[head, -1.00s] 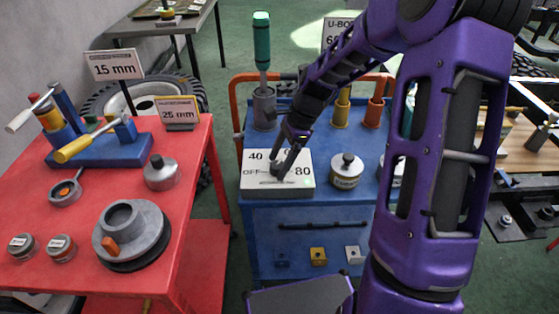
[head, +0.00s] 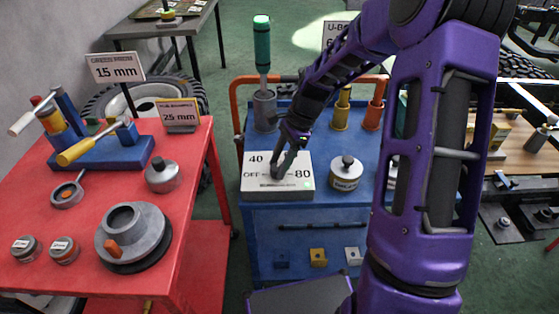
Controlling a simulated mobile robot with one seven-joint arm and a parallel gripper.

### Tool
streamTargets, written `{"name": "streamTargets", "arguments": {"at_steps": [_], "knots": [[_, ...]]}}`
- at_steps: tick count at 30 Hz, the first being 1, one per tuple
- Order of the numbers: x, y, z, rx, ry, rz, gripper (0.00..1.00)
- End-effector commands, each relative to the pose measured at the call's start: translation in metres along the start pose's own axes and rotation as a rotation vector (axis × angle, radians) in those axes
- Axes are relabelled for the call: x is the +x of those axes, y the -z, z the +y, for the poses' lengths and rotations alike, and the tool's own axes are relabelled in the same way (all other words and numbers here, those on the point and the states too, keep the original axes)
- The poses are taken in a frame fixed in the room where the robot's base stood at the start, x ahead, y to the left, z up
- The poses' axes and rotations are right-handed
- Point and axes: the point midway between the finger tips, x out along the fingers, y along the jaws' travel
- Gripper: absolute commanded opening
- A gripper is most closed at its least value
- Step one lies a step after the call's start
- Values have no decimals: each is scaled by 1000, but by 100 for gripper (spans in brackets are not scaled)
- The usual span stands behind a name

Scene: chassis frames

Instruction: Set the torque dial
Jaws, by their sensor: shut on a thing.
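The torque dial box is a white slab (head: 255,184) on the blue cart, marked OFF, 40 and 80, with another mark hidden behind my gripper. A small green light shows at its right side. My gripper (head: 279,168) comes down from the upper right onto the middle of the box. It is shut on the dark dial knob (head: 277,173), which is mostly covered by the fingers. I cannot clearly tell which mark the knob points to.
On the blue cart (head: 325,215), a lidded metal pot (head: 346,174) stands right of the box. A green-handled tool (head: 262,45) stands in a grey holder behind it. A red table (head: 185,215) with several tools and pots is at the left.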

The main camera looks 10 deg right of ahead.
Motion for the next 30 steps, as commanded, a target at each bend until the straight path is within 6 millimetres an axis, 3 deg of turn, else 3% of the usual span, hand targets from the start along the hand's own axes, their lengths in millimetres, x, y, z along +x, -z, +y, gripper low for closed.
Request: {"name": "streamTargets", "arguments": {"at_steps": [30], "knots": [[0,-2,-6,-863,-359,3,0]]}}
